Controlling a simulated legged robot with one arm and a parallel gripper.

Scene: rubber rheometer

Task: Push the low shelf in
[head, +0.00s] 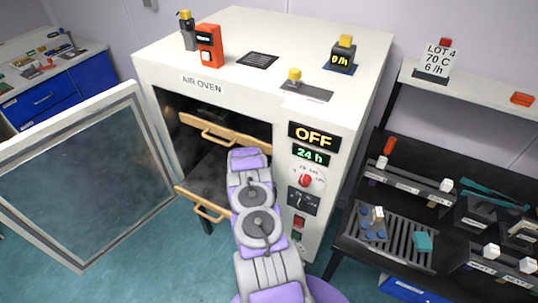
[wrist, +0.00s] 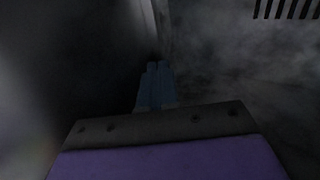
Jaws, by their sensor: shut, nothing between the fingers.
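The air oven (head: 262,55) stands with its door (head: 85,180) swung wide open to the left. The low shelf (head: 205,172), a dark plate with a wooden front handle (head: 203,204), sticks out of the opening. The upper shelf (head: 222,132), also with a wooden front, sits above it. My arm reaches into the right part of the opening, and its end is hidden from the head view. In the wrist view my gripper (wrist: 156,68) is shut and empty in a dark space beside smoky grey surfaces. I cannot tell whether it touches the low shelf.
The oven's control panel (head: 307,175) reads OFF and 24 h, just right of my arm. A black rack (head: 400,205) with trays and small samples stands at the right. A blue-drawered bench (head: 50,95) is at the left. Floor in front of the door is clear.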

